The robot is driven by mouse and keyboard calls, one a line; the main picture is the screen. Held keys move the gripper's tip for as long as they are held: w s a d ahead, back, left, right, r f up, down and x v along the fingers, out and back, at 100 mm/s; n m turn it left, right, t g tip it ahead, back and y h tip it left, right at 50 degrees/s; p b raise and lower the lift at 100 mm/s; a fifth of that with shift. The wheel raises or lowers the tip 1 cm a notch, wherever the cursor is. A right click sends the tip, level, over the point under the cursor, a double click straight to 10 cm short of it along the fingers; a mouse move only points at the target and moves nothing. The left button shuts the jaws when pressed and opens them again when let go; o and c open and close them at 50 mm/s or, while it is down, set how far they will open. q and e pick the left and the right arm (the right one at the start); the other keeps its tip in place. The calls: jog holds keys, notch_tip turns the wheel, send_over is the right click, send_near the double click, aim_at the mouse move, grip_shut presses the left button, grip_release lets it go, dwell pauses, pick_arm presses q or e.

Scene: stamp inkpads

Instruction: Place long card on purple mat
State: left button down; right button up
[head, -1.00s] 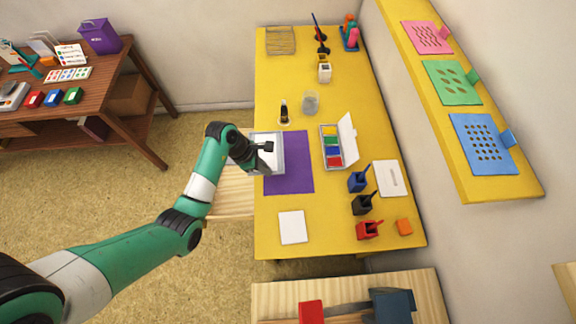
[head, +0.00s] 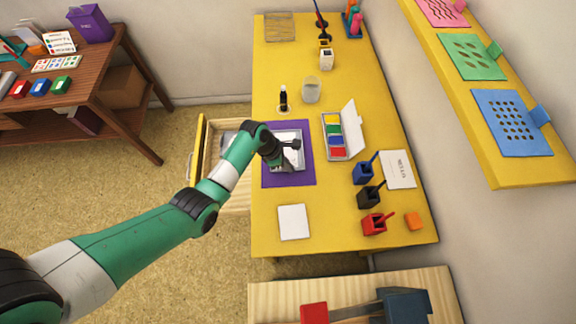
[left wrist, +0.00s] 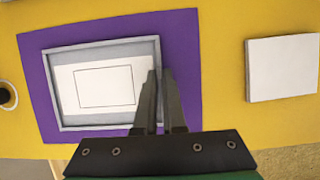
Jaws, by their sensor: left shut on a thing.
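The purple mat (head: 306,182) lies on the yellow table near its left edge, and it also shows in the left wrist view (left wrist: 42,98). A shallow grey tray (left wrist: 62,108) is over the mat, with purple showing around it. Inside the tray is a white card (left wrist: 70,88) with a rectangle outlined on it. My left gripper (head: 296,150) is at the tray's right side. In the left wrist view its fingers (left wrist: 160,92) are shut on the tray's rim. I cannot tell whether the tray touches the mat. My right gripper is out of view.
A blank white card (head: 293,222) lies in front of the mat, and a marked white card (head: 398,169) lies at the right. A paint box (head: 334,136) and blue, black and red pots (head: 373,222) stand right of the mat. An open drawer (head: 196,150) juts out at left.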

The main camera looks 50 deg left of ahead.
pick_arm(q)
jog(key=c, duration=1.5)
grip_release()
jog(key=shift+f, duration=0.15)
jog(key=o, duration=0.5)
jog(key=shift+r, duration=0.25)
jog(key=p+v, duration=0.5)
jog(key=v, duration=0.6)
jog(key=shift+s+r+p, duration=0.2)
jog(key=shift+r+p, duration=0.15)
jog(key=shift+p, duration=0.05)
jog(key=shift+a, duration=0.15)
